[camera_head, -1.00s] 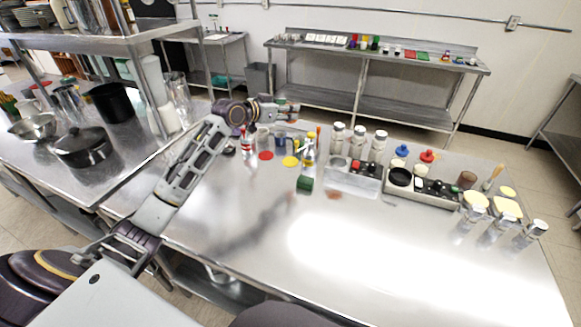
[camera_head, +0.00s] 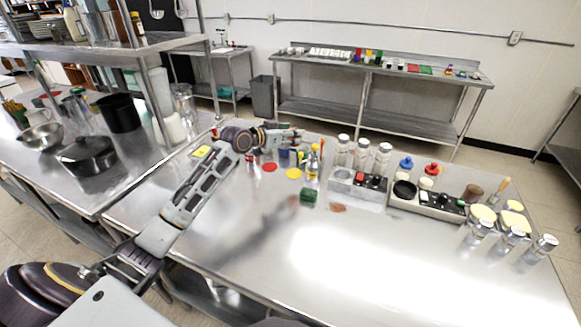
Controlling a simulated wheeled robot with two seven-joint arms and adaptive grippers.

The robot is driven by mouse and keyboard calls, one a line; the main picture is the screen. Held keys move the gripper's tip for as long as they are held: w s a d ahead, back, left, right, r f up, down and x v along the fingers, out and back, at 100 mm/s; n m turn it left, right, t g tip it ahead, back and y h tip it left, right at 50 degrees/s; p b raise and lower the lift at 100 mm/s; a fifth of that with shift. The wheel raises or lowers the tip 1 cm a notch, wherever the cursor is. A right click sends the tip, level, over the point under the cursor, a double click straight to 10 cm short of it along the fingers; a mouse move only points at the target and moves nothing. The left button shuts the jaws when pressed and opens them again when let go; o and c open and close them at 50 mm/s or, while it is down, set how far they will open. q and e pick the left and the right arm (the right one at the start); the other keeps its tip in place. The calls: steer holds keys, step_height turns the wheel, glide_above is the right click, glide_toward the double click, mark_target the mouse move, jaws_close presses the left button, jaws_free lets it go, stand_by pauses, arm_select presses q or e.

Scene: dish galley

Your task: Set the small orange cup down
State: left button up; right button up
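My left arm reaches in from the left, and its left gripper (camera_head: 297,137) is above the far side of the steel table (camera_head: 240,240), near a group of small items. The fingers are small and seen from the side. I cannot tell whether they are shut on something. I cannot make out the small orange cup for certain; it may be hidden at the fingers. A red disc (camera_head: 269,167) and a yellow disc (camera_head: 294,173) lie on the table just below the gripper. My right gripper is not in view.
A green block (camera_head: 308,195) and a yellow-topped bottle (camera_head: 312,164) stand near the gripper. White-capped jars (camera_head: 362,153) and a grey organizer (camera_head: 430,204) stand to the right. A black pot (camera_head: 86,152) is on the left counter. The table's front middle is clear.

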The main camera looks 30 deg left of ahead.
arm_select(q)
step_height(320, 180, down, 10)
steer(key=shift+r, duration=0.1)
stand_by(0.5)
steer(key=shift+f, duration=1.95)
steer(key=o, duration=1.1)
steer(key=shift+f, duration=0.1)
steer(key=shift+b+v, duration=0.35)
steer(key=shift+v, duration=5.7)
